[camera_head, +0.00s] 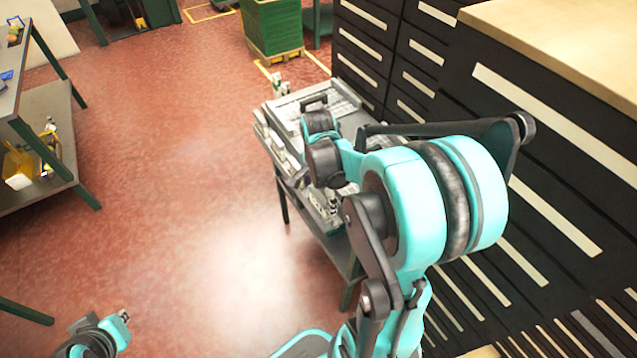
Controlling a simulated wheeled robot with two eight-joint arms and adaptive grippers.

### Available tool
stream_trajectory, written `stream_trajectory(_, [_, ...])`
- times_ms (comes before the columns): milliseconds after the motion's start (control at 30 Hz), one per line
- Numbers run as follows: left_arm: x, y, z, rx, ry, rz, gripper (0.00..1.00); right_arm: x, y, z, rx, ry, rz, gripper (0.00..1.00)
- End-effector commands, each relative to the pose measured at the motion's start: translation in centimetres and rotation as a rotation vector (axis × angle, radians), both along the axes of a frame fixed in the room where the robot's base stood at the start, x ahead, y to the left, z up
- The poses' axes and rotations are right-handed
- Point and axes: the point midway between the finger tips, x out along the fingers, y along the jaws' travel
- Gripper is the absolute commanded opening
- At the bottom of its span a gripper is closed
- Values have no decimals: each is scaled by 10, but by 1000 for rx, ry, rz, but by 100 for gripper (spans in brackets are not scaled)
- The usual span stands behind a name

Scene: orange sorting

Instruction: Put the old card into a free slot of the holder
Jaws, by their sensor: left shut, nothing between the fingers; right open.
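I cannot make out the old card or the holder; small items on the grey cart (349,268) are tiny or hidden by my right arm. My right arm reaches over the cart from the lower right. My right gripper (318,193) is open low over the cart's front part, largely hidden behind its own wrist. I cannot see anything held in it. My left gripper (121,317) is at the bottom left over the floor, small and partly cut off with its arm. It is shut and empty, far from the cart.
Dark drawer cabinets (420,47) with a wooden top (560,35) stand close on the right. A dark-handled grey case (343,99) lies on the cart's far end. A green crate stack (273,28) stands behind. A shelf table (52,105) is at the left. The red floor between is clear.

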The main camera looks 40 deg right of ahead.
Motion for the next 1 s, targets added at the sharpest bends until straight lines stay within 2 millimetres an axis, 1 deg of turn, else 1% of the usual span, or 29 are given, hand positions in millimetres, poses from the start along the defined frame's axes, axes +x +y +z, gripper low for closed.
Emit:
stream_trajectory(100, [0, 0, 0, 0, 0, 0, 0, -1, 0, 25, 0, 0, 0, 92])
stream_trajectory(300, [0, 0, 0, 0, 0, 0, 0, -1, 0, 67, 0, 0, 0, 92])
stream_trajectory(400, [0, 0, 0, 0, 0, 0, 0, -1, 0, 83, 0, 0, 0, 92])
stream_trajectory(500, [0, 0, 0, 0, 0, 0, 0, 0, 0, 94, 0, 0, 0, 92])
stream_trajectory(667, [0, 0, 0, 0, 0, 0, 0, 0, 0, 102, 0, 0, 0, 92])
stream_trajectory(1000, [0, 0, 0, 0, 0, 0, 0, 0, 0, 102, 0, 0, 0, 92])
